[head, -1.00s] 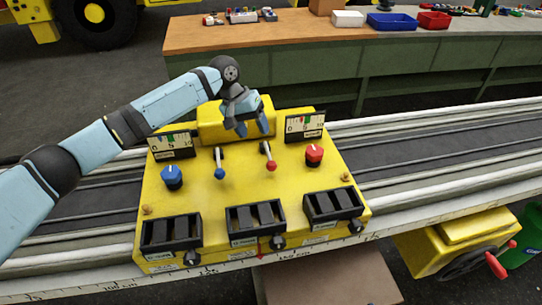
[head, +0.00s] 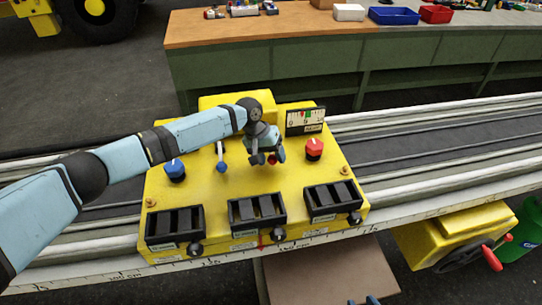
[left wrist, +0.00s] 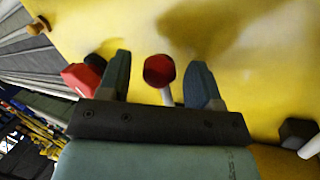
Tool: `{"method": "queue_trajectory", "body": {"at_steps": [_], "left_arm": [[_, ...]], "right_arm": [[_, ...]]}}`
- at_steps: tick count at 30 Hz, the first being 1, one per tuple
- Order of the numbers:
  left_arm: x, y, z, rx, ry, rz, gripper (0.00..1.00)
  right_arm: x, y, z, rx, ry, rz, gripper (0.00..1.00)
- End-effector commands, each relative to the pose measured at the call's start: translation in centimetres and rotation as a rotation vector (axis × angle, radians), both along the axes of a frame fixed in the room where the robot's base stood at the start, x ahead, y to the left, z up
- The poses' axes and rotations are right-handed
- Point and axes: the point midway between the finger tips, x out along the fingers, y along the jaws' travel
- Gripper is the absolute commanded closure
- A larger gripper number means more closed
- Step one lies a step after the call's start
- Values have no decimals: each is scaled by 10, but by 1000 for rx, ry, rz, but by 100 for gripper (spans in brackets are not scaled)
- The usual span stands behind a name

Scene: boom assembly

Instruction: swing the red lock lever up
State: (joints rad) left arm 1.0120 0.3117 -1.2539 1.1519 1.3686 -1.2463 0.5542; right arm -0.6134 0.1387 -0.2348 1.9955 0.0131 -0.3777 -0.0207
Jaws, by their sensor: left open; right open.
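The red lock lever (head: 272,162) stands on the yellow control panel (head: 240,182); my left gripper mostly hides it in the head view. My left gripper (head: 267,160) is open over the lever. In the left wrist view, the lever's red ball (left wrist: 159,70) and part of its pale rod show between the two open fingers (left wrist: 161,82), with a gap on each side. The ball's depth relative to the fingertips is hard to tell. My right gripper (head: 364,300) shows only as fingertips at the bottom edge, open and apart from the panel.
A blue-tipped lever (head: 222,166) stands to the left, with a blue knob (head: 175,170) beyond it. A red knob (head: 314,149) stands close to the right of my left gripper. Black switch boxes (head: 257,212) line the panel front. A gauge (head: 305,120) stands behind.

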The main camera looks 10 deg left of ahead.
Motion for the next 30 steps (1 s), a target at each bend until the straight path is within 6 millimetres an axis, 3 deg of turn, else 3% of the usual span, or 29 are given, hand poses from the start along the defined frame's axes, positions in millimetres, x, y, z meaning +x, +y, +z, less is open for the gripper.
{"method": "queue_trajectory", "body": {"at_steps": [2, 9, 20, 30], "left_arm": [[0, 0, 0, 0, 0, 0, 44], [0, 0, 0, 0, 0, 0, 99], [0, 0, 6, -15, 51, 1, 100], [7, 1, 28, -88, 266, 1, 100]], "right_arm": [[0, 0, 0, 0, 0, 0, 57], [0, -1, 0, -2, 1, 0, 57], [-1, -1, 3, -2, 5, 1, 57], [-1, -1, 13, -3, 1, -1, 57]]}}
